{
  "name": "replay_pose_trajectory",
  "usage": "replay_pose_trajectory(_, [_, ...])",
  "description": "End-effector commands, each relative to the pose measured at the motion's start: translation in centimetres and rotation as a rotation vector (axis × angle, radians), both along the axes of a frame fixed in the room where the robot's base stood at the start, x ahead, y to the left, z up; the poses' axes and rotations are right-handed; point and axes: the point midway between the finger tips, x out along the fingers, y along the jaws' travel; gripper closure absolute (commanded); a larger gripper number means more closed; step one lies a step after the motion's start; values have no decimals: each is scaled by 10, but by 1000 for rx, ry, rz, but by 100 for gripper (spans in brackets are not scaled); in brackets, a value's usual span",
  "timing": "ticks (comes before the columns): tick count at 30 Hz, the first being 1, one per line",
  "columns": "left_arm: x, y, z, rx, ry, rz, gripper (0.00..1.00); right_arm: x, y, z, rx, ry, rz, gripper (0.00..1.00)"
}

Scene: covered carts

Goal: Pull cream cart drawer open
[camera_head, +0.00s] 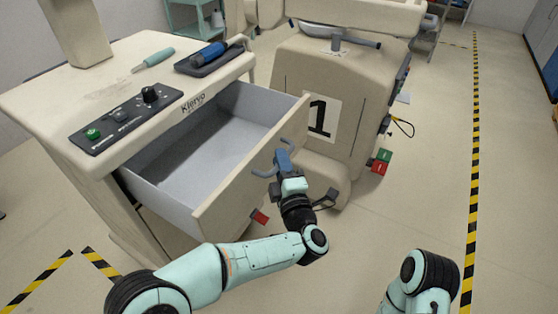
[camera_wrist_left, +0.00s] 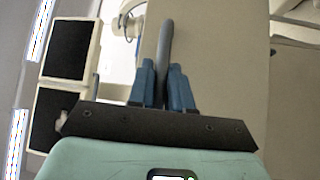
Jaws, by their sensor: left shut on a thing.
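The cream cart (camera_head: 50,95) stands at the left in the head view. Its drawer (camera_head: 246,180) is pulled well out toward me, and its grey inside (camera_head: 205,145) looks empty. A grey-blue bar handle (camera_head: 264,173) is on the drawer front, and it also shows in the left wrist view (camera_wrist_left: 166,42). My left gripper (camera_head: 283,160) is at the drawer front, its blue fingers (camera_wrist_left: 163,85) shut on the handle, one on each side. My right arm shows only in part at the bottom right; its gripper is out of the frame.
On the cart top are a control panel (camera_head: 127,118), a teal screwdriver (camera_head: 153,59) and a dark tray (camera_head: 209,60). A covered cart marked 1 (camera_head: 318,120) stands close behind the drawer. Open floor (camera_head: 410,190) lies to the right, up to a striped line (camera_head: 475,150).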

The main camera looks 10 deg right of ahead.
Motion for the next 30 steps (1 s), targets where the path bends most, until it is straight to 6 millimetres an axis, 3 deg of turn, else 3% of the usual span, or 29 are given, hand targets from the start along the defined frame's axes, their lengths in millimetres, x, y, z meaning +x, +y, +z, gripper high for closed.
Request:
replay_pose_trajectory(2, [0,0,0,0,1,0,100,0,0,0,0,0,0,100])
replay_pose_trajectory(3, [0,0,0,0,1,0,68,0,0,0,0,0,0,100])
replay_pose_trajectory(4, [0,0,0,0,1,-1,62,0,0,0,0,0,0,100])
replay_pose_trajectory(13, [-1,0,0,0,0,-1,62,0,0,0,0,0,0,100])
replay_pose_trajectory(17, [-11,-2,-1,1,1,-3,62,3,0,3,-1,-10,0,100])
replay_pose_trajectory(30, [-102,-13,-13,2,2,-6,62,29,4,22,-5,-96,9,100])
